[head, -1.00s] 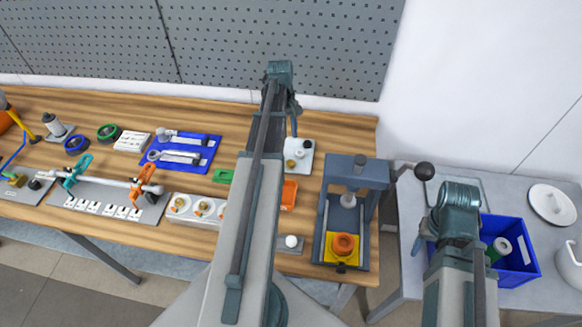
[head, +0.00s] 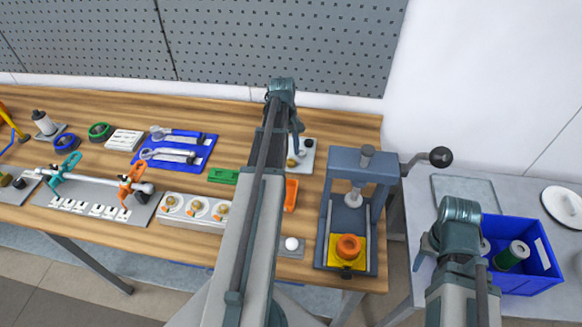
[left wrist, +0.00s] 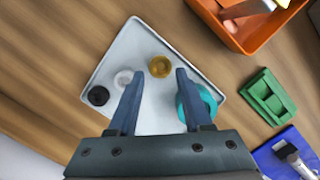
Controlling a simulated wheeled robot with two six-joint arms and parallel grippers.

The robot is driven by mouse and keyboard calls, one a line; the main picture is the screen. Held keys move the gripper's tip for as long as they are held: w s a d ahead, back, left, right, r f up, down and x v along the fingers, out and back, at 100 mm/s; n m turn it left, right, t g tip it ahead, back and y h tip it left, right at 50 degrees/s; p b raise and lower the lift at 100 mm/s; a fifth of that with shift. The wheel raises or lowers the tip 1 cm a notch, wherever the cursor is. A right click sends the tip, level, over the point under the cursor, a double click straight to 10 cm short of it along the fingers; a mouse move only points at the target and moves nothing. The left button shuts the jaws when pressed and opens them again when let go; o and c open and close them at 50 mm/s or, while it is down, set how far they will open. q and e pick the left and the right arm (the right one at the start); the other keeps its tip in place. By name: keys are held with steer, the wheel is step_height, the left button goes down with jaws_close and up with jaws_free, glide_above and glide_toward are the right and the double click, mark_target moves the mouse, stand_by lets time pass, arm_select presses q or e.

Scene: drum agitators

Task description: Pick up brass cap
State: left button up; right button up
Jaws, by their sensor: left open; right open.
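In the head view, the tray (head: 308,158) is partly hidden by my left arm. My right gripper (head: 424,248) is open beside the blue bin, its jaws mostly hidden.
An orange bin (left wrist: 240,35) and a green block (left wrist: 267,97) lie close to the tray. In the head view, a press (head: 357,165) with a side lever stands to the right. A blue bin (head: 540,287) holds a green-labelled cylinder (head: 512,255).

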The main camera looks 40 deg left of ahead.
mark_target(291, 162)
arm_select(q)
steer(key=f+b, duration=0.2)
steer(key=f, duration=0.1)
steer(key=shift+s+d+f, duration=0.1)
steer(key=shift+d, duration=0.1)
jaws_close()
step_height(291, 162, up, 10)
steer(key=p, duration=1)
steer(key=shift+d, duration=0.1)
